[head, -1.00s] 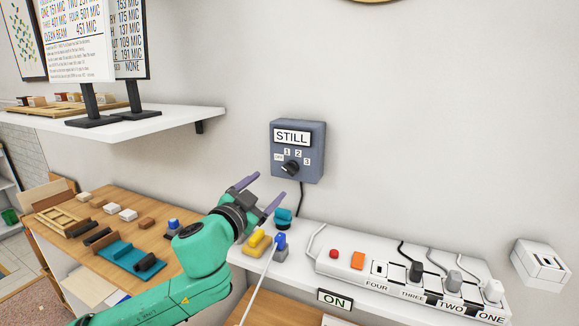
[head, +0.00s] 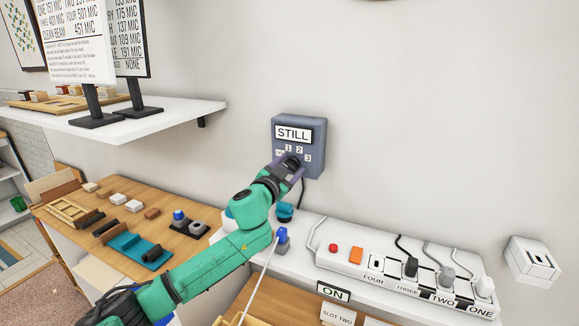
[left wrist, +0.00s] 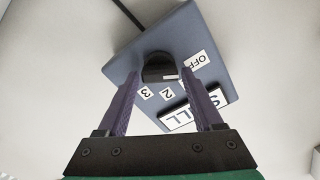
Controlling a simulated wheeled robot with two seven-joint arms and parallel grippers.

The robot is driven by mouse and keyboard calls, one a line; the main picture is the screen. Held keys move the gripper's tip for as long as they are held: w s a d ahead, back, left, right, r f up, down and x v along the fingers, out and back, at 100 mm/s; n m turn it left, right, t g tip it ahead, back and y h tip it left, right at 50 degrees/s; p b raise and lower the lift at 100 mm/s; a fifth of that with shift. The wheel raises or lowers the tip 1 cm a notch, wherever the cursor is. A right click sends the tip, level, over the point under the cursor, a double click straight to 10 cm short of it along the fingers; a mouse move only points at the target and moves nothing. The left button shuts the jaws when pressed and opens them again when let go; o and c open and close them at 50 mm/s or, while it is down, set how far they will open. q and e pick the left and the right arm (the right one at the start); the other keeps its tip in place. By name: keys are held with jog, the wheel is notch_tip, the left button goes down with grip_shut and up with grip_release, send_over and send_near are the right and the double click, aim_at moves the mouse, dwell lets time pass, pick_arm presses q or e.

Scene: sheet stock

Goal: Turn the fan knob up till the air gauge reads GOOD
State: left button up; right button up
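The grey-blue fan control box (head: 317,132) is on the wall, and its display (head: 293,133) reads STILL. Labels 1, 2 and 3 show around its dial in the head view. The black knob (left wrist: 157,66) shows clearly in the left wrist view, with a pale mark on its lower right side. Exactly which label the mark faces I cannot tell. My left gripper (head: 288,163) is at the knob, partly hiding it in the head view. In the left wrist view its purple fingers (left wrist: 158,74) are apart on either side of the knob, with gaps. My right gripper is out of view.
Below the box, a white ledge holds a teal knob (head: 285,211), a blue-topped switch (head: 281,238) and a power strip (head: 345,266) with several plugs. A white shelf (head: 160,115) with signs is at left.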

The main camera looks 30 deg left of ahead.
pick_arm(q)
grip_shut()
jog(key=shift+m, duration=0.4)
jog(key=m+p, duration=0.1)
jog(key=m, duration=0.1)
jog(key=shift+m, duration=0.4)
jog(key=m, duration=0.4)
jog(key=shift+d+f+p, duration=0.1)
jog(key=shift+f+p, duration=0.05)
jog(key=shift+p, duration=0.25)
jog(key=shift+o, duration=2.1)
grip_release()
